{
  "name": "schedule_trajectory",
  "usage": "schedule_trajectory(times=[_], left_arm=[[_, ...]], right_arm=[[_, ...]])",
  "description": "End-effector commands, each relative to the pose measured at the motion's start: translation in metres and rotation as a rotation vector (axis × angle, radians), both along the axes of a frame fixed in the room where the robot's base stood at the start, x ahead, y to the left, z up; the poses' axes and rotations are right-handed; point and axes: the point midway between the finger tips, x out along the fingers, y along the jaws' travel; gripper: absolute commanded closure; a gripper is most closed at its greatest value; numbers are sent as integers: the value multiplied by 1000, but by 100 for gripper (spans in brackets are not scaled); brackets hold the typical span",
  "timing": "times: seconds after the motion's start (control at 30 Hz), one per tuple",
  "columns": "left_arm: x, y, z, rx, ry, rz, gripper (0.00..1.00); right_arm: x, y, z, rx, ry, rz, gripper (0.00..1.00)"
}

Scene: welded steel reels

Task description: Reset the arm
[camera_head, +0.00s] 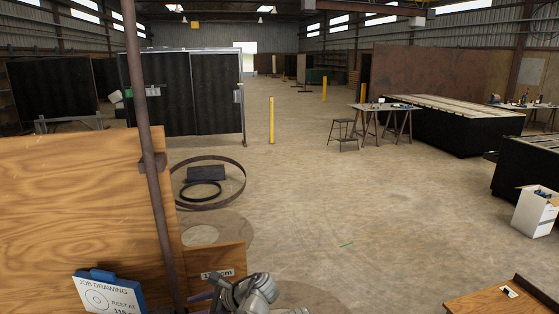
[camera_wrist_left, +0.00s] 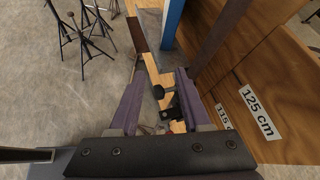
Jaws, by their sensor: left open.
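My left gripper (camera_wrist_left: 158,90) is open in the left wrist view, with its two purple fingers spread apart. No object is held between them; a black knob-like part (camera_wrist_left: 164,90) and a wooden strip show beyond the gap. In the head view, part of my grey left arm (camera_head: 250,293) shows at the bottom edge, in front of a wooden board (camera_head: 215,262) with a partly hidden cm label. My right gripper is not in view.
A large wooden panel (camera_head: 70,190) and a rusty upright post (camera_head: 146,120) stand close at left. A job drawing board (camera_head: 103,292) hangs low there. A wooden tabletop (camera_head: 490,303) is at lower right.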

Motion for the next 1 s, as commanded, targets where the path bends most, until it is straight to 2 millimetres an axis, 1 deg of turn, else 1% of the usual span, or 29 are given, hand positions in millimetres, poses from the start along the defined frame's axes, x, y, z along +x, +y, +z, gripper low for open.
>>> schedule_trajectory(times=[0.03,0.07,0.17,0.27,0.3,0.37,0.4,0.5,0.53,0.6,0.7,0.83,1.0], left_arm=[[-6,-4,-22,-41,-30,19,53],[-9,-7,-30,-69,-49,33,53],[-21,-19,-65,-176,-123,96,53],[-37,-36,-108,-308,-206,187,53],[-45,-46,-128,-370,-243,237,53],[-59,-62,-162,-474,-301,332,53],[-69,-74,-184,-545,-336,405,53],[-93,-105,-226,-697,-403,596,53],[-99,-113,-236,-733,-417,650,53],[-112,-131,-254,-802,-440,766,53],[-125,-150,-270,-866,-457,895,53],[-134,-163,-277,-903,-464,988,53],[-135,-165,-278,-911,-466,1009,53]], right_arm=[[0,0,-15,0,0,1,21],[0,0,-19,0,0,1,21],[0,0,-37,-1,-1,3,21],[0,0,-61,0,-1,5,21],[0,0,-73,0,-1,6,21],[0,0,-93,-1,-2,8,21],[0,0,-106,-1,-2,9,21],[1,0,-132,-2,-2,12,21],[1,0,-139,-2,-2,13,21],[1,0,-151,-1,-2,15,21],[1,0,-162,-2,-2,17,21],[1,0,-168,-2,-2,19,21],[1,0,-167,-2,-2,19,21]])
